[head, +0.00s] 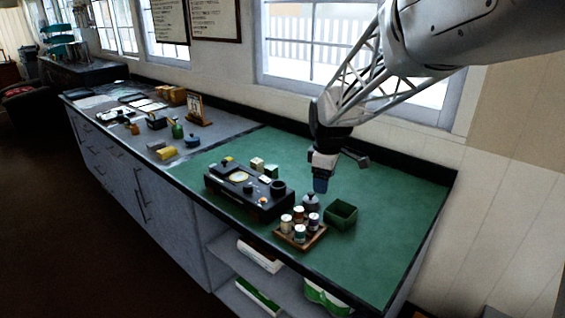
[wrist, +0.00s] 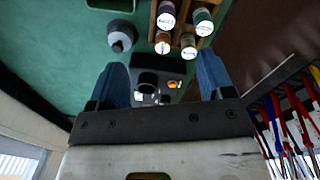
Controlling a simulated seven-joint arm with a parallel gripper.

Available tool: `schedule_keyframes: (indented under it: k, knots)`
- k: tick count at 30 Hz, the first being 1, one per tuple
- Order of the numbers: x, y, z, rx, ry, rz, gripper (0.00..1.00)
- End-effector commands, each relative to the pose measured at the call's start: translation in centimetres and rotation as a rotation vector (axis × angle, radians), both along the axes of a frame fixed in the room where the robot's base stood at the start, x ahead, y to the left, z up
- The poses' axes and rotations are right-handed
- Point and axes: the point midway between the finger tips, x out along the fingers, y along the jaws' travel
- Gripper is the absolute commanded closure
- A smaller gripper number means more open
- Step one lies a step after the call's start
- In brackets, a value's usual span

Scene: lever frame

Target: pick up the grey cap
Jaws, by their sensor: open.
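A small round grey object with a knob, which looks like the grey cap (head: 311,202), stands on the green mat behind the bottle tray. It also shows in the wrist view (wrist: 122,36), at the upper left, beyond the left fingertip. My gripper (head: 320,186) hangs above the mat, close to the cap in the head view. In the wrist view my gripper (wrist: 164,72) has two blue fingers spread wide apart. No object is held between them, and the fingers are apart from the cap.
A wooden tray (head: 301,242) with several capped bottles is near the front edge. A green open box (head: 341,214) stands right of the cap. A black box unit (head: 238,200) lies to the left. The right part of the green mat (head: 400,210) is clear.

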Motion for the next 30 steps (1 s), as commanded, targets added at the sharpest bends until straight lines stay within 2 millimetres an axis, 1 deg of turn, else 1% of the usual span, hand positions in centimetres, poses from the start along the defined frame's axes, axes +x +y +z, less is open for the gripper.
schedule_keyframes:
  k: [1,5,9,12,15,18,21,30]
  knots:
    - [1.4,0.1,-0.9,-0.002,0.01,0.037,0.26]
    - [4.6,0.4,-2.7,-0.008,0.025,0.147,0.26]
    - [7.9,0.6,-4.9,-0.012,0.041,0.264,0.26]
    - [9.8,0.8,-6.5,-0.013,0.051,0.336,0.26]
    - [11.3,1.0,-7.6,-0.013,0.059,0.393,0.26]
    - [12.3,1.1,-8.5,-0.013,0.063,0.432,0.26]
    - [12.8,1.1,-8.9,-0.013,0.066,0.452,0.26]
    - [12.9,1.1,-9.0,-0.014,0.066,0.458,0.26]
